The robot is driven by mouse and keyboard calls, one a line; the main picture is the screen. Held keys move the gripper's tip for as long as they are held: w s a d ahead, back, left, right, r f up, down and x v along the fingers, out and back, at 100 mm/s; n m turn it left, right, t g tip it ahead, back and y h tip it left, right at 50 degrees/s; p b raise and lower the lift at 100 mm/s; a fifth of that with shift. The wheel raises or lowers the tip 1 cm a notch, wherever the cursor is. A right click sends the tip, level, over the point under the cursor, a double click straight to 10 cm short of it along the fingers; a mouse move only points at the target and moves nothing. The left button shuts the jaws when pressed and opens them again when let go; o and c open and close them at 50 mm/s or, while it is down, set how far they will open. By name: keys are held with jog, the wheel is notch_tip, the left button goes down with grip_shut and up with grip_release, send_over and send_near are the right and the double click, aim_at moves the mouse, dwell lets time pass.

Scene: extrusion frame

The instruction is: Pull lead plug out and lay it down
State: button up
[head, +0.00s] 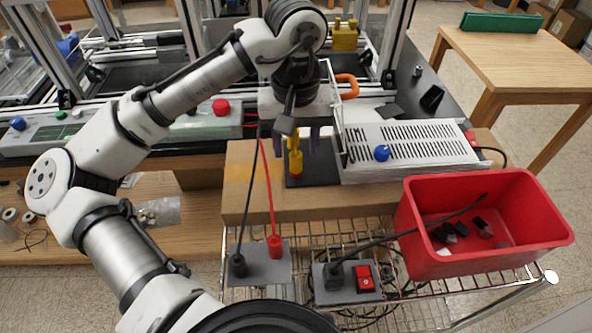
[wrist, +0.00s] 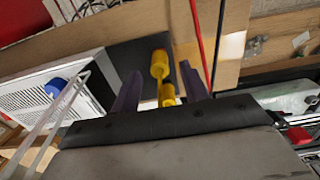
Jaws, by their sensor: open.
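A yellow plug-like piece (head: 295,160) stands upright on a small dark plate (head: 323,172) on top of the brown block. My gripper (head: 296,148) is open above it, with one dark purple finger on each side. In the wrist view the yellow piece (wrist: 160,65) shows between the open fingers of my gripper (wrist: 160,70); I cannot tell whether they touch it. A red plug (head: 275,246) and a black plug (head: 238,265) stand in a grey plate on the wire rack, their leads running up behind my gripper.
A white slotted power unit (head: 415,147) with a blue knob (head: 382,153) stands right of my gripper. A red bin (head: 487,257) with dark parts is at the right. A black plug and red switch (head: 365,279) sit on another grey plate. Metal frame posts stand behind.

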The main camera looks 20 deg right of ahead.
aim_at(296, 154)
jog(key=shift+f+b, duration=0.5)
jog(key=shift+f, duration=1.25)
jog(key=shift+p, duration=0.65)
grip_shut()
jog(key=shift+r, duration=0.15)
jog(key=shift+r+p, duration=2.9)
jog(key=shift+p, duration=0.4)
jog(key=shift+f, duration=0.1)
